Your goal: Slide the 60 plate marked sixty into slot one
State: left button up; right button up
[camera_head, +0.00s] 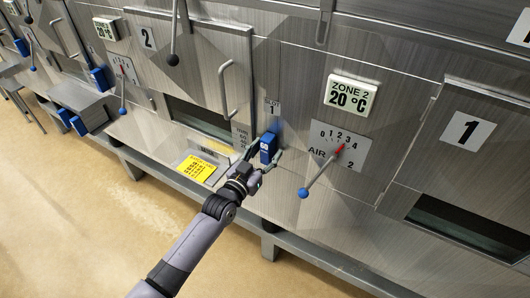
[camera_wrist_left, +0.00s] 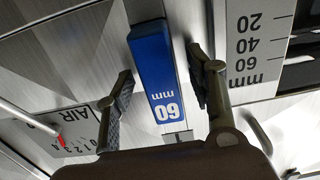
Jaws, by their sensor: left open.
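The blue plate marked 60 mm (camera_head: 268,148) is upright against the hood's front, just under the SLOT 1 label (camera_head: 272,107). In the left wrist view the plate (camera_wrist_left: 153,65) shows its white "60 mm" marking, and one end meets a small metal bracket (camera_wrist_left: 179,137). How deep it sits in the slot I cannot tell. My left gripper (camera_head: 262,159) is at the plate. In the left wrist view its open fingers (camera_wrist_left: 160,90) stand on either side of the plate, with visible gaps. My right gripper is not in view.
A dial plate (camera_head: 340,147) with a blue-knobbed lever (camera_head: 303,193) is right of the plate. A mm scale (camera_wrist_left: 246,45) lies beside the slot. More blue blocks (camera_head: 99,78) are further left. The floor in front is clear.

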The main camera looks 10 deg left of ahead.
pick_arm(q)
jog(key=v, duration=1.2)
jog(key=s+a+f+g+y+b, duration=0.1)
jog(key=s+a+f+g, duration=0.3)
jog(key=f, duration=0.8)
jog(key=s+f+n+g+y, duration=0.15)
jog(key=s+f, duration=0.35)
jog(key=f, duration=0.7)
jog(key=s+a+f+g+y+b, duration=0.1)
jog(key=s+a+f+g+y, duration=0.3)
jog(key=f, duration=0.9)
jog(key=s+f+g, duration=0.2)
jog(key=s+f, duration=0.3)
jog(key=s, duration=0.5)
jog(key=s+f+g+b, duration=0.1)
jog(key=s+f+g, duration=0.1)
jog(key=s+f, duration=0.4)
jog(key=s+f+g, duration=0.2)
jog(key=s+f, duration=0.4)
jog(key=s, duration=0.9)
jog(key=shift+s+a+f, duration=0.15)
jog(key=shift+s+a, duration=0.05)
jog(key=shift+a, duration=0.25)
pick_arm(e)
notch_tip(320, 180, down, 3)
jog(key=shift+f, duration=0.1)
